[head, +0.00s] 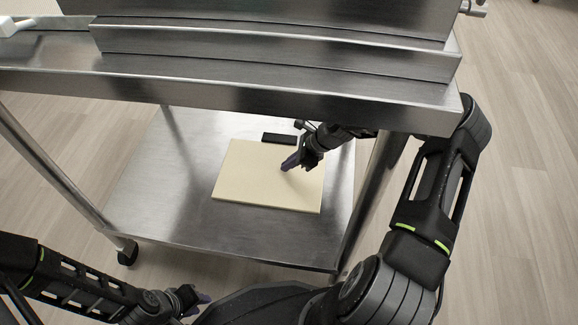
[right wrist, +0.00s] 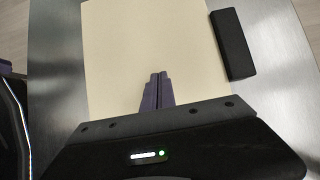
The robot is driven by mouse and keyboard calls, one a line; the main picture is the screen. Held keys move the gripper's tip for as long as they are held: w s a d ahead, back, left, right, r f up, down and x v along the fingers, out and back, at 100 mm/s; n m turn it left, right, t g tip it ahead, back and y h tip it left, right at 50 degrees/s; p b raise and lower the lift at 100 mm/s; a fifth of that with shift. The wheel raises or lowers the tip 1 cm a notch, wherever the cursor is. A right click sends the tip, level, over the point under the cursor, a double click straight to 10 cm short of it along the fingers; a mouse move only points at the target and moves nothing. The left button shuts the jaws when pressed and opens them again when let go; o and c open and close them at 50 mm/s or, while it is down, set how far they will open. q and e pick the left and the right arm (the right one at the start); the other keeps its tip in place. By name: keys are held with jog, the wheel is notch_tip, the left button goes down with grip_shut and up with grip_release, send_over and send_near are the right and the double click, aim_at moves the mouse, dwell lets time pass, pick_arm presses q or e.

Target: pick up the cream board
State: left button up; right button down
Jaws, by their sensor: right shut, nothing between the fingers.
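The cream board (head: 250,180) is a flat pale rectangle lying on the lower metal shelf of the cart. It also fills much of the right wrist view (right wrist: 145,50). My right gripper (head: 287,165) reaches in under the cart top and is over the right part of the board. Its fingers (right wrist: 156,85) are closed together and empty, pointing over the board; I cannot tell if they touch it. My left gripper (head: 200,298) is low at the front, away from the cart, and its fingers are too small and partly hidden to read.
A small black block (head: 280,138) lies on the shelf beside the board's far edge; it also shows in the right wrist view (right wrist: 233,45). The heavy metal cart top (head: 250,85) overhangs the shelf. Cart legs (head: 60,170) stand at the corners. The shelf (head: 150,190) is bare left of the board.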

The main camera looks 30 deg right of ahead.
jog(key=shift+s+d+f, duration=0.1)
jog(key=shift+s+f, duration=0.2)
jog(key=shift+f, duration=0.1)
jog(key=shift+s+d, duration=0.2)
jog(key=shift+d, duration=0.05)
jog(key=s+d+p, duration=0.1)
jog(key=s+d, duration=0.2)
jog(key=s+d+p, duration=0.2)
jog(key=d, duration=0.2)
jog(key=s+d+p, duration=0.1)
jog(key=s+d, duration=0.2)
jog(key=d, duration=0.1)
jog(key=shift+s+d, duration=0.25)
jog(key=shift+s, duration=0.05)
jog(key=shift+s+d+f, duration=0.1)
jog(key=shift+s+d, duration=0.2)
jog(key=shift+d, duration=0.1)
jog(key=shift+r+p, duration=0.75)
jog(key=shift+p, duration=0.25)
jog(key=shift+w+a+r, duration=0.1)
jog(key=shift+w, duration=0.1)
